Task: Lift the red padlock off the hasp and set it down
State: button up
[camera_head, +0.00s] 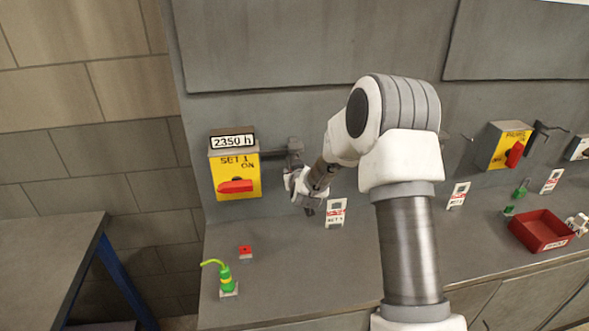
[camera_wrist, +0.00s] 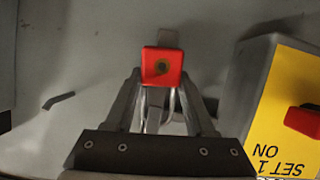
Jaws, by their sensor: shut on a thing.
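The red padlock (camera_wrist: 162,55) shows in the wrist view between the two fingers of my gripper (camera_wrist: 161,84), which is shut on it. Its metal shackle points back toward the wrist. A small grey tab shows just beyond the lock body; I cannot tell if it touches. In the head view my gripper (camera_head: 309,210) is low in front of the wall, right of the yellow SET 1 box (camera_head: 236,176), and the held padlock cannot be made out. A grey bracket (camera_head: 294,148) is beside that box; whether the shackle is clear of the hasp cannot be told.
A small red block-like item (camera_head: 245,251) and a green-yellow item (camera_head: 227,279) are on the bench's left part. A white tag (camera_head: 336,212) stands close right of my gripper. A red tray (camera_head: 541,231) is far right. The bench (camera_head: 300,275) is bare at front.

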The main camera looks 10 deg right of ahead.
grip_shut()
jog(key=shift+r, duration=0.4)
jog(key=shift+r, duration=0.25)
jog(key=shift+s, duration=0.1)
jog(key=s+b, duration=0.3)
jog(key=s, duration=0.4)
jog(key=shift+s, duration=0.15)
dwell(1.3)
